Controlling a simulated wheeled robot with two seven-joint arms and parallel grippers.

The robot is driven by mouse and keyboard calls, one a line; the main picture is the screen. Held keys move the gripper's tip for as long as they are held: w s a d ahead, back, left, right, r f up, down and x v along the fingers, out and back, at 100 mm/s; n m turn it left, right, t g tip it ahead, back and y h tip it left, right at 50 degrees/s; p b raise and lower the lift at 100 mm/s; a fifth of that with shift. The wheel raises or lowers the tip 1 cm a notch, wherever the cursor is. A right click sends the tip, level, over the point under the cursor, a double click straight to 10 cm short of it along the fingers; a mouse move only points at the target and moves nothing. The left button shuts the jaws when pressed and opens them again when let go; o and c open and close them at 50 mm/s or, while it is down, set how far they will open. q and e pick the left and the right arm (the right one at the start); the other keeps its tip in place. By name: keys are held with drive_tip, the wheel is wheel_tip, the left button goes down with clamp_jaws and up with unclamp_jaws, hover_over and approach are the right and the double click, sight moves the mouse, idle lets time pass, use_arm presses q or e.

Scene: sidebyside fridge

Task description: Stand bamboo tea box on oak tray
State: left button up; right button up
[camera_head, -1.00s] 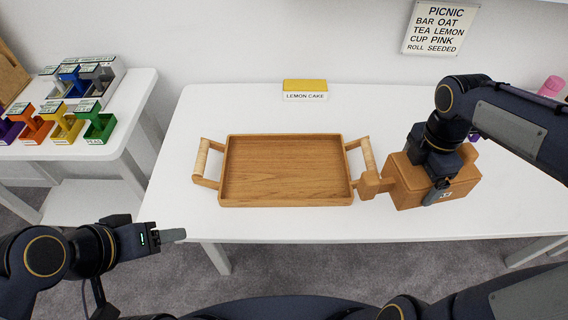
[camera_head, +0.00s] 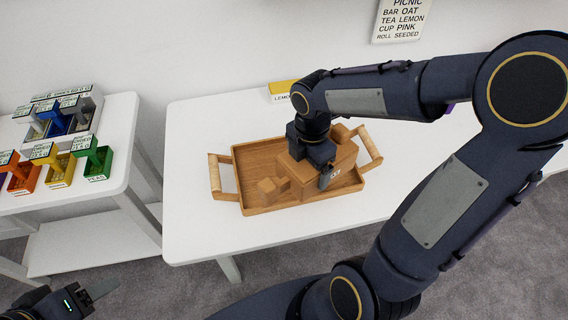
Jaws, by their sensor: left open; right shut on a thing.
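The oak tray (camera_head: 262,209) lies on the white table, with a pale handle at each end. The bamboo tea box (camera_head: 346,160) is a tan box with a block-like knob at either end. My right gripper (camera_head: 325,178) is shut on the box from above and holds it over the right part of the tray. The box looks upright; I cannot tell whether it touches the tray floor. My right arm hides part of the box and the tray's back right. My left gripper (camera_head: 98,291) is open and empty at the lower left, apart from the table.
A yellow lemon cake box (camera_head: 281,91) stands behind the tray. A side table at left holds several coloured holders (camera_head: 97,163). A picnic sign (camera_head: 402,20) hangs on the wall. The table left of the tray is bare.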

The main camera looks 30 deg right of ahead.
drive_tip(key=w, duration=0.1)
drive_tip(key=w+f, duration=0.1)
drive_tip(key=w, duration=0.1)
drive_tip(key=w+f, duration=0.1)
drive_tip(key=shift+w+a+p, duration=0.1)
drive_tip(key=shift+w+p, duration=0.15)
drive_tip(key=shift+p, duration=0.05)
drive_tip(key=w+f, duration=0.5)
drive_tip(key=shift+f, duration=0.25)
drive_tip(key=shift+w+f, duration=0.15)
drive_tip(key=shift+f, duration=0.15)
wheel_tip(320, 180, down, 3)
drive_tip(key=shift+r+p, duration=0.1)
drive_tip(key=shift+p, duration=0.35)
